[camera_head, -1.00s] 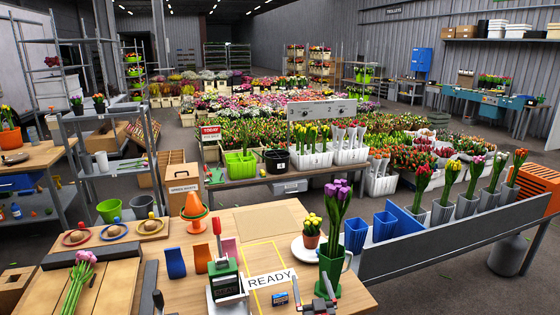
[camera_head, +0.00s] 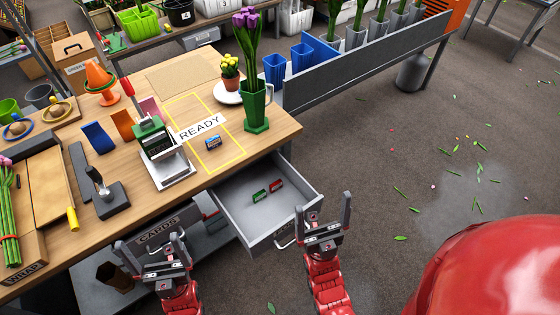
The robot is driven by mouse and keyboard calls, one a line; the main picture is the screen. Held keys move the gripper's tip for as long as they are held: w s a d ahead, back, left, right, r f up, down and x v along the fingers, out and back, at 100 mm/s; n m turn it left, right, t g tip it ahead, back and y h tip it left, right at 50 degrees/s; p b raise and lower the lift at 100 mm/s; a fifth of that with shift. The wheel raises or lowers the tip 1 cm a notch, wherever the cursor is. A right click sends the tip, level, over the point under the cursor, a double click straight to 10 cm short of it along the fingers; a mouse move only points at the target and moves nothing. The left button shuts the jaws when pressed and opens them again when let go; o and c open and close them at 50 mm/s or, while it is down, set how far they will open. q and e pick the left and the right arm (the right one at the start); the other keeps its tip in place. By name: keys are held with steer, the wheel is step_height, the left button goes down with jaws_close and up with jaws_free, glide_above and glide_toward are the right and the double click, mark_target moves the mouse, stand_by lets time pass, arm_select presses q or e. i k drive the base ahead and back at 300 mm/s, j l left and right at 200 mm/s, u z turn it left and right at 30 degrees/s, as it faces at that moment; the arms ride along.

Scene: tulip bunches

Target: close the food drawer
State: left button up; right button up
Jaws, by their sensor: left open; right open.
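A grey drawer (camera_head: 239,204) is pulled out from under the table's front right side. Two small packets lie in it, a green one (camera_head: 259,195) and a red one (camera_head: 276,185). Its front has a metal handle (camera_head: 286,241); its label is mostly hidden by my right gripper, so I cannot read it. My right gripper (camera_head: 326,210) is open and empty at the right end of the drawer front; contact is unclear. My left gripper (camera_head: 150,245) is open and empty before a drawer front marked CARDS (camera_head: 170,229).
A small blue packet (camera_head: 212,142) lies inside the yellow outline. The floor right of the drawer is largely clear.

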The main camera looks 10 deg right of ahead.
mark_target(260, 226)
steer(key=j+z, duration=0.25)
steer(key=z, duration=0.15)
steer(key=k+j+z, duration=0.15)
steer(key=z, duration=0.2)
steer(key=i+j+z, duration=0.1)
steer(key=j+z, duration=0.2)
steer(key=j, duration=0.15)
